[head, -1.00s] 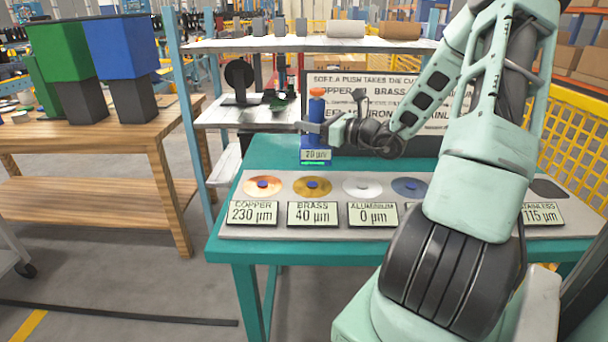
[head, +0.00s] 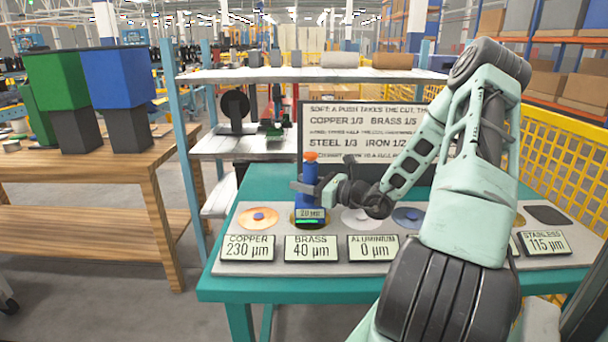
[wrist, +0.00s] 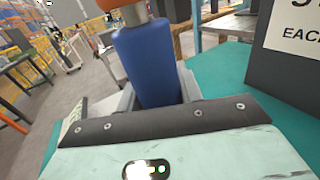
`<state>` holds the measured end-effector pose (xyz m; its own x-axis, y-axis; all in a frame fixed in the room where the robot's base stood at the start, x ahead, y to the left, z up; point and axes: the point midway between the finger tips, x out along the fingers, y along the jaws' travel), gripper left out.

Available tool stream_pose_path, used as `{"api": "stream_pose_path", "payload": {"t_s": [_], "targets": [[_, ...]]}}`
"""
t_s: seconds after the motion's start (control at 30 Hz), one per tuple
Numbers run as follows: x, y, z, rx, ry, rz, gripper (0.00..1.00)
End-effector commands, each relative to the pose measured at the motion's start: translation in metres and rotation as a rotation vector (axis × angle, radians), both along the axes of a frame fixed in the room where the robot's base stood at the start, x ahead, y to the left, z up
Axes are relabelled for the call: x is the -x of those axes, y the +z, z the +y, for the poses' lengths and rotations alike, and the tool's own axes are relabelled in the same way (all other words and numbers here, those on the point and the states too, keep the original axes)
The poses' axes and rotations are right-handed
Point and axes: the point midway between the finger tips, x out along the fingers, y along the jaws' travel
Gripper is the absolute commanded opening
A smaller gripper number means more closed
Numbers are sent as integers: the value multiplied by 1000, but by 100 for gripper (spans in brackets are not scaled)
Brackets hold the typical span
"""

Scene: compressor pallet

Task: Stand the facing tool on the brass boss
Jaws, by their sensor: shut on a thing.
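The facing tool (head: 309,189) is a blue cylinder with an orange top and a small display at its foot. My gripper (head: 306,187) is shut around its blue body and holds it upright. In the wrist view the blue body of the tool (wrist: 150,62) stands between the jaws. The tool's foot covers most of the brass boss (head: 297,219), behind the label (head: 311,247) reading BRASS 40 µm. I cannot tell whether the foot touches the boss. A green bar is lit on the tool's display.
The copper disc (head: 258,218) lies to the left, the pale aluminium disc (head: 360,221) and a blue-grey disc (head: 409,217) to the right. A sign board (head: 355,118) stands behind on the teal table (head: 270,182). A shelf (head: 300,75) is further back.

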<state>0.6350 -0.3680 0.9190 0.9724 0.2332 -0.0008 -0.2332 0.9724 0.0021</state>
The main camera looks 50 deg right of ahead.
Motion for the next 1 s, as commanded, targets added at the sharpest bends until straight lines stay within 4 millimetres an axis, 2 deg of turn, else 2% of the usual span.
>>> {"api": "stream_pose_path", "payload": {"t_s": [0.5,0.53,0.6,0.93,1.0], "targets": [[-1,-8,1,2,2,-6,0],[0,-10,0,1,1,0,41],[0,-10,0,1,1,0,57],[0,-6,0,2,1,-1,57],[6,-7,-2,1,-1,1,57]]}}
